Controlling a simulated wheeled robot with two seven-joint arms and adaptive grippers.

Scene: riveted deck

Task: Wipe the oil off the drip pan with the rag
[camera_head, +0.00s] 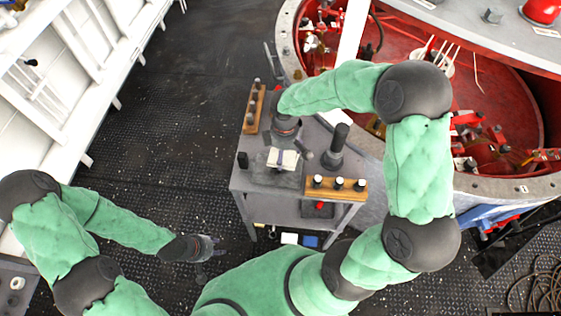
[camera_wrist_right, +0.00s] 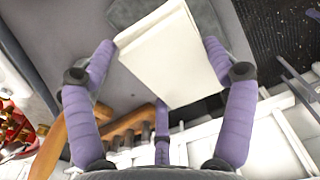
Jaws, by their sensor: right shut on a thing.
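The rag (camera_head: 277,162) is a cream, folded pad on the worktable, and it fills the space between the fingers in the right wrist view (camera_wrist_right: 165,60). My right gripper (camera_head: 284,157) is above the table with its purple fingers (camera_wrist_right: 160,48) shut on the rag. A dark grey flat patch (camera_head: 276,179) lies under and beside the rag; I cannot tell whether it is the drip pan or oil on it. The rag and gripper hide part of it. My left gripper (camera_head: 208,250) hangs low over the deck, away from the table; its fingers are too small to read.
A wooden rack (camera_head: 337,190) with white-topped pegs is at the table's front right, another rack (camera_head: 253,110) at its left edge. A dark upright cylinder (camera_head: 336,146) stands right of the rag, a small black block (camera_head: 242,160) left. A red-lined round housing (camera_head: 485,110) is beyond.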

